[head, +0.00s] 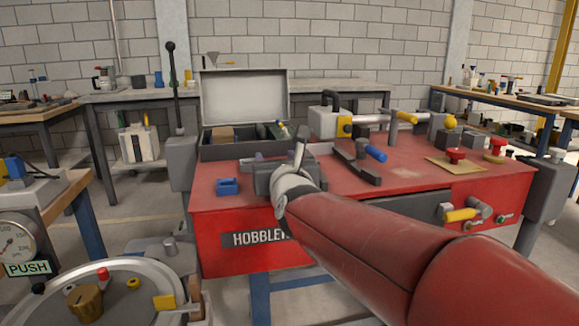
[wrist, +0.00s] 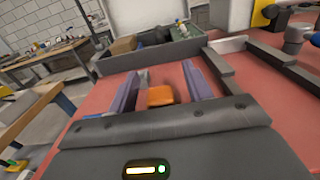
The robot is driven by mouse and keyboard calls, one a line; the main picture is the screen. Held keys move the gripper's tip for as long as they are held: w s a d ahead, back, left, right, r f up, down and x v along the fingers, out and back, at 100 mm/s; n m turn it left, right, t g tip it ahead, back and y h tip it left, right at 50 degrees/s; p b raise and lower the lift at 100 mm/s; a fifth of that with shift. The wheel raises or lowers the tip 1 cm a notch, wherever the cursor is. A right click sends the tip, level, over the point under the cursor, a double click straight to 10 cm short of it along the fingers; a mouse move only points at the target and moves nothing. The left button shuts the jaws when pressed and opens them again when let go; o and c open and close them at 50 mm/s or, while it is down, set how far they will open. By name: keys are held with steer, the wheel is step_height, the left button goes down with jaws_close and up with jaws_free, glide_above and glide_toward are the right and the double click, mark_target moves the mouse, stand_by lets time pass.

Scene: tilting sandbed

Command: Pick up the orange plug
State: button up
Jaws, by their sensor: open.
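The orange plug (wrist: 160,95) shows in the wrist view as a small orange block on the red bench top. It lies between the two purple-grey fingers of my gripper (wrist: 161,74). The fingers are apart, with a gap on each side of the plug in the picture. I cannot tell how far the plug is below the fingers. In the head view my gripper (head: 270,165) is over the left part of the red bench (head: 215,190), and the orange plug is hidden behind it.
An open grey toolbox (head: 225,152) stands behind my gripper. A blue block (head: 228,187) lies left of it. A dark bar (head: 357,168) and a blue-handled tool (head: 375,153) lie to the right. A grey lever post (head: 180,150) stands at the bench's left edge.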

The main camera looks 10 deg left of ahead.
jaws_close()
stand_by(0.3)
steer(key=shift+r, duration=0.1)
step_height(320, 180, up, 12)
steer(key=p, duration=0.4)
steer(key=shift+f, duration=0.25)
